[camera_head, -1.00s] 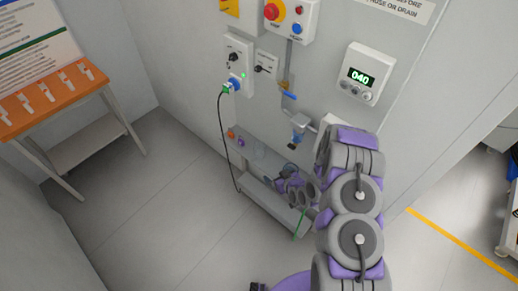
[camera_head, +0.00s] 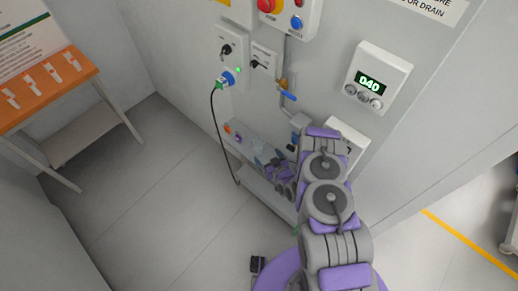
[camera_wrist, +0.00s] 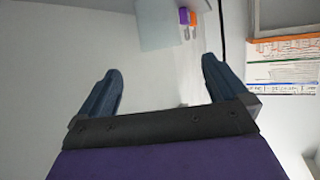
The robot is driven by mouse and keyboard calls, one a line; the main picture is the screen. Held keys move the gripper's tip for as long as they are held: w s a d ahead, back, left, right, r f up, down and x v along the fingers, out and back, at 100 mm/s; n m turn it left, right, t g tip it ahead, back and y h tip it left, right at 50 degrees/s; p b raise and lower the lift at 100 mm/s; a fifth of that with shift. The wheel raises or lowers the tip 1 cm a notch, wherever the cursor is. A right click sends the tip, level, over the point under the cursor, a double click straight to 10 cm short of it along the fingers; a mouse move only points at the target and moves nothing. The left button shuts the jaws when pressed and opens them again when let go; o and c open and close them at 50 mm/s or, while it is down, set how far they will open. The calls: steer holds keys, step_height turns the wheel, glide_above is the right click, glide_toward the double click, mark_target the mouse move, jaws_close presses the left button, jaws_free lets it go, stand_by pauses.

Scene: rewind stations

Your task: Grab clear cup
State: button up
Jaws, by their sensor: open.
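A clear cup (camera_head: 257,149) stands on the low shelf against the grey panel wall. In the wrist view it appears as a pale, see-through bluish shape (camera_wrist: 165,22) at the top, beyond the fingertips and cut by the frame edge. My gripper (camera_wrist: 162,82) is open, with its two dark blue fingers apart and nothing between them. In the head view my gripper (camera_head: 277,170) is low at the shelf, just right of the cup and partly hidden by my arm. The exact gap between them is hard to tell.
Small orange (camera_head: 228,128) and purple (camera_head: 239,139) items stand left of the cup on the shelf (camera_head: 262,188). A black cable (camera_head: 215,120) hangs at the shelf's left end. A blue-handled valve (camera_head: 289,96) is above. An orange-topped table (camera_head: 45,90) stands left; the floor between is clear.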

glide_toward(254, 141)
steer(key=shift+b+x, duration=0.45)
steer(key=shift+x, duration=0.45)
steer(key=shift+w+f, duration=0.25)
steer(key=shift+w, duration=0.1)
steer(key=x, duration=0.1)
steer(key=b+x, duration=0.1)
steer(key=x, duration=0.1)
steer(key=shift+w+d, duration=0.15)
steer(key=shift+d, duration=0.1)
steer(key=shift+w+a+f, duration=0.2)
steer(key=shift+w+a, duration=0.3)
steer(key=shift+a, duration=0.2)
steer(key=shift+d+r, duration=0.1)
steer(key=shift+d, duration=0.25)
steer(key=c, duration=0.4)
steer(key=shift+a, duration=0.2)
steer(key=c, duration=0.7)
